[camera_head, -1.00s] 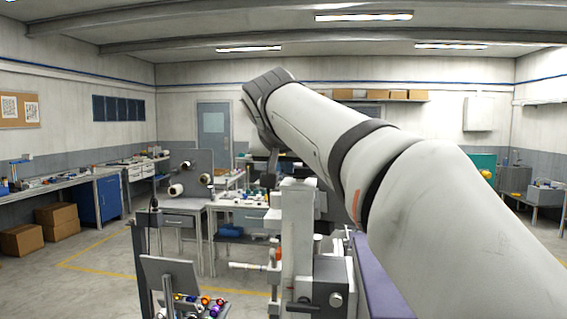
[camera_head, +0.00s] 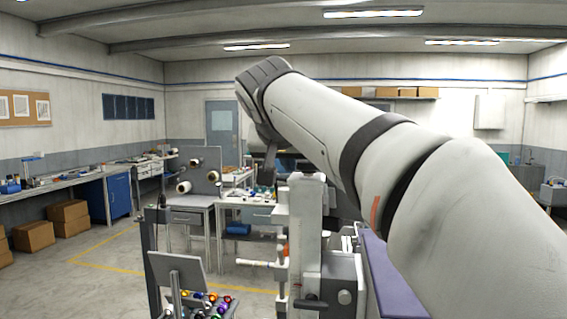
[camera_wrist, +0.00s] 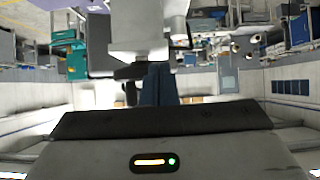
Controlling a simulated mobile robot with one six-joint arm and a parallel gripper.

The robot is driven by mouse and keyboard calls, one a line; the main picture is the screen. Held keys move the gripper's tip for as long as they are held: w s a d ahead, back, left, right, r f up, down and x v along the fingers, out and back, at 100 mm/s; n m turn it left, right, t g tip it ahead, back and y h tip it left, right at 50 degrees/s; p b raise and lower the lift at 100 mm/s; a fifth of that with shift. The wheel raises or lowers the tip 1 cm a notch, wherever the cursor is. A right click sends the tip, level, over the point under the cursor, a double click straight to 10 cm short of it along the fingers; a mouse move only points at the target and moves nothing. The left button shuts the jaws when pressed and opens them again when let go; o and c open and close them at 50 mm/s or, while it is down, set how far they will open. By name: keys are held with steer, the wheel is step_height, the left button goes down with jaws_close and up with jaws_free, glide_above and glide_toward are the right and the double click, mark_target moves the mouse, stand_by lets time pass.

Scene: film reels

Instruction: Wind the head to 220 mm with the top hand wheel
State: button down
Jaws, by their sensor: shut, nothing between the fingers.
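The machine's upright column (camera_head: 307,235) stands in the middle of the head view, with a pale head carrying a horizontal spindle (camera_head: 258,263) on its left side. My gripper (camera_head: 267,172) hangs down just left of the column top, behind it or beside it; I cannot tell which. In the wrist view, its shut fingers (camera_wrist: 159,86) show as a narrow blue-grey block, empty. A dark part (camera_wrist: 130,73) beside the fingers, against the pale machine body (camera_wrist: 138,28), may be the top hand wheel. Its rim is not clear, nor is contact. No 220 mm reading is legible.
A purple-topped surface (camera_head: 388,275) lies right of the column. Benches and cardboard boxes (camera_head: 68,220) line the left; open floor lies between.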

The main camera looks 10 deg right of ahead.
steer(key=shift+d, duration=0.1)
steer(key=shift+s+d+r, duration=0.1)
steer(key=shift+s+d, duration=0.15)
steer(key=shift+d, duration=1.05)
steer(key=shift+s+d, duration=0.2)
steer(key=shift+d, duration=1.1)
steer(key=shift+w, duration=0.15)
steer(key=shift+w+a, duration=0.1)
steer(key=shift+w, duration=0.15)
steer(key=shift+a, duration=0.1)
steer(key=shift+w+a, duration=0.15)
steer(key=shift+a, duration=0.4)
steer(key=shift+w+a+r, duration=0.1)
